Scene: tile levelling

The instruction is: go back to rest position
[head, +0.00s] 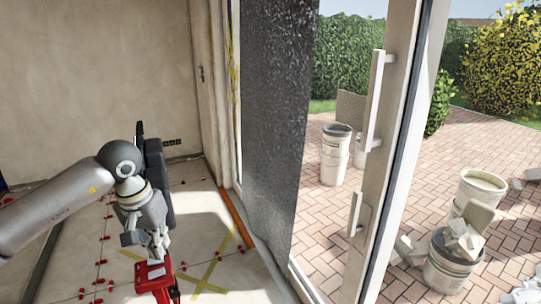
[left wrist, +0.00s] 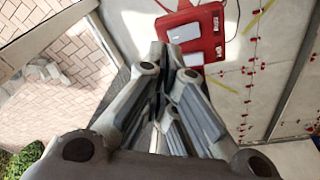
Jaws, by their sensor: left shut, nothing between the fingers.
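My left gripper (head: 158,252) is in the lower left of the head view, pointing down with its fingers together and nothing between them. Its closed fingers also show in the left wrist view (left wrist: 167,60). A red case-like object (head: 153,282) with pale panels lies just below or beyond the fingertips. It also shows at the top of the left wrist view (left wrist: 208,42). Whether the fingertips touch it I cannot tell. My right gripper is not in view.
The tiled floor (head: 205,220) carries several small red levelling pieces and a yellow cross mark. A glass door (head: 380,170) with pale handles stands open on the right. Buckets (head: 335,145) and rubble lie on the brick paving outside. A bare wall (head: 90,70) is behind.

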